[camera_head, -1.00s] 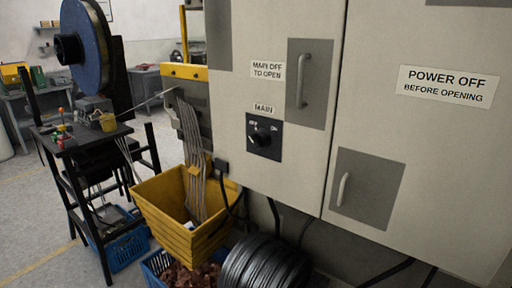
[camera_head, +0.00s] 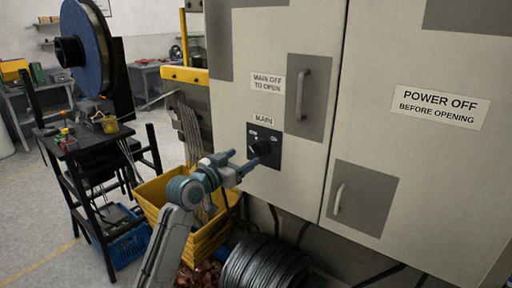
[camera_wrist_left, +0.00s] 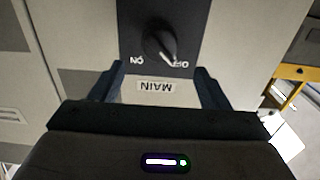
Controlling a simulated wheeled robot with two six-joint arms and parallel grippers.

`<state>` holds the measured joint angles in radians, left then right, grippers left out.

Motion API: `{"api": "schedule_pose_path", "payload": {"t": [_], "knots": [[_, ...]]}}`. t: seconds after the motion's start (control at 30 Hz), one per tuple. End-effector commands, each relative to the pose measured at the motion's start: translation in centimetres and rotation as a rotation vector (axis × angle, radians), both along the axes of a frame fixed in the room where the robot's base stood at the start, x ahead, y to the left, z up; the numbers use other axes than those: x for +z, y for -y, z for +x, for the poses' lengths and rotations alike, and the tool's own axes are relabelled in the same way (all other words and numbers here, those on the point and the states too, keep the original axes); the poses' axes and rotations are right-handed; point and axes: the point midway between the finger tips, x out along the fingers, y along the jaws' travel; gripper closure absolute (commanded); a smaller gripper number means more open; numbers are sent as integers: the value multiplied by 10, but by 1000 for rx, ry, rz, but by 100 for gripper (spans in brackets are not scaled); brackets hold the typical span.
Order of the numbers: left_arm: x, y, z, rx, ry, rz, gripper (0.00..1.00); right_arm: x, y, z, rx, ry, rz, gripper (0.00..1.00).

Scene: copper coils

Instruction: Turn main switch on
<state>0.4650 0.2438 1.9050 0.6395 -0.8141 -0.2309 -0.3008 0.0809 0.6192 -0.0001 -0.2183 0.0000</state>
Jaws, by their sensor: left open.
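The main switch is a black rotary knob (camera_head: 262,147) on a dark square plate on the front of the grey cabinet (camera_head: 235,100), under a "MAIN" label (camera_head: 264,120). In the left wrist view the picture is upside down; the knob (camera_wrist_left: 160,44) has its pale pointer toward the "OFF" marking, with "ON" on the other side. My left gripper (camera_head: 245,162) is open and empty, just in front of the switch plate and slightly below the knob. In the left wrist view its two fingers (camera_wrist_left: 158,78) are spread to either side of the "MAIN" label, apart from the knob. My right gripper is out of view.
Cabinet door handles (camera_head: 300,95) and (camera_head: 339,199) stick out to the right of the switch. A yellow bin (camera_head: 152,196) and a coil of dark cable (camera_head: 264,264) sit below. A black stand with a blue reel (camera_head: 88,45) is at the left.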

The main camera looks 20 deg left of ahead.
Motion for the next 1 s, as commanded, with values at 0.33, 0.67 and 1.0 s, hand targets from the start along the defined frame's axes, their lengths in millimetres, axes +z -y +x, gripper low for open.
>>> {"api": "schedule_pose_path", "payload": {"t": [0.33,0.67,1.0], "knots": [[3,21,59,1,-1,-4,30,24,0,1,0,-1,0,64],[0,26,74,2,0,0,30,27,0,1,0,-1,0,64],[0,26,73,2,0,-1,68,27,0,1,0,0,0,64]]}}
